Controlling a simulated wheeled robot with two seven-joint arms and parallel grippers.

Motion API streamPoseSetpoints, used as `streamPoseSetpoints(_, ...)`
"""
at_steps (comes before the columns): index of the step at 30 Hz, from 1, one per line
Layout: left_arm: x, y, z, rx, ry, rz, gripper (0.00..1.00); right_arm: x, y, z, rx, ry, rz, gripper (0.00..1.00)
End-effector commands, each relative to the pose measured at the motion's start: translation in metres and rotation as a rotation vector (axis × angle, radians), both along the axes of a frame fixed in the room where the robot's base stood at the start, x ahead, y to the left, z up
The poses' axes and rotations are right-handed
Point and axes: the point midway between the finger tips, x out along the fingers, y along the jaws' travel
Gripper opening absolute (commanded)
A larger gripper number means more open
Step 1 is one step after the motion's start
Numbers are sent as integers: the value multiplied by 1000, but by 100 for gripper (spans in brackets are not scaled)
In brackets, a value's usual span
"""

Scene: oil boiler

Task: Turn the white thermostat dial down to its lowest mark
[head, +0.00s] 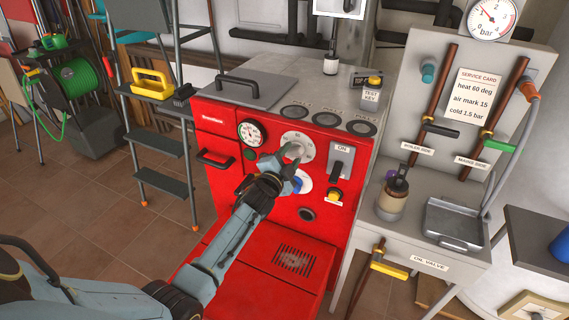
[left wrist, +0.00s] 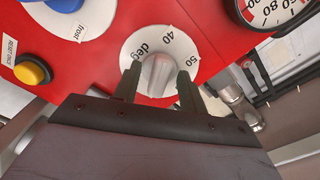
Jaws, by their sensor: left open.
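The white thermostat dial (head: 297,139) is on the front panel of the red boiler (head: 222,148). In the left wrist view its round white face (left wrist: 135,49) shows the marks "deg", 40 and 50, with a pale grey-white knob (left wrist: 158,74) in the middle. My left gripper (head: 291,163) is at the panel in front of the dial. In the left wrist view the open fingers (left wrist: 159,86) stand on either side of the knob, with small gaps visible; contact cannot be made out. Part of the dial's face is hidden by the gripper. My right gripper is not in view.
A blue dial marked "frost" (left wrist: 88,20) sits beside the white one. A yellow reset button (left wrist: 33,71), an ON switch (head: 340,162) and a round gauge (head: 250,133) are also close by. A grey bench (head: 385,232) stands right of the boiler.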

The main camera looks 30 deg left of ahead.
Motion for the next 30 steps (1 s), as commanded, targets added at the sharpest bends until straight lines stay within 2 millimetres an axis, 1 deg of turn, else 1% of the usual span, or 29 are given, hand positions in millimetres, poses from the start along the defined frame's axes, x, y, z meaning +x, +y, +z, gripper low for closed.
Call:
streamPoseSetpoints(2, -6, 0, -1, 0, 3, 1, 42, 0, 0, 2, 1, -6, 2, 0)
streamPoseSetpoints(5, -19, -1, -1, 0, 4, 0, 42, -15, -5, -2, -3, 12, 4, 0)
streamPoseSetpoints(10, -53, -3, 0, 0, 4, 1, 42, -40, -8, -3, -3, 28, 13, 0)
streamPoseSetpoints(14, -81, -5, 0, -1, 5, 1, 42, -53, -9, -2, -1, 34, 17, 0)
streamPoseSetpoints(18, -106, -6, 0, -1, 4, 0, 42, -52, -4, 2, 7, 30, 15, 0)
streamPoseSetpoints(21, -120, -7, 0, -1, 3, 1, 42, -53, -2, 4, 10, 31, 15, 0)
streamPoseSetpoints(25, -129, -7, 0, -1, 3, 1, 42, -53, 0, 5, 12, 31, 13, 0)
streamPoseSetpoints(30, -133, -7, 0, -1, 1, 0, 42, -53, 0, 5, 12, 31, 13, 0)
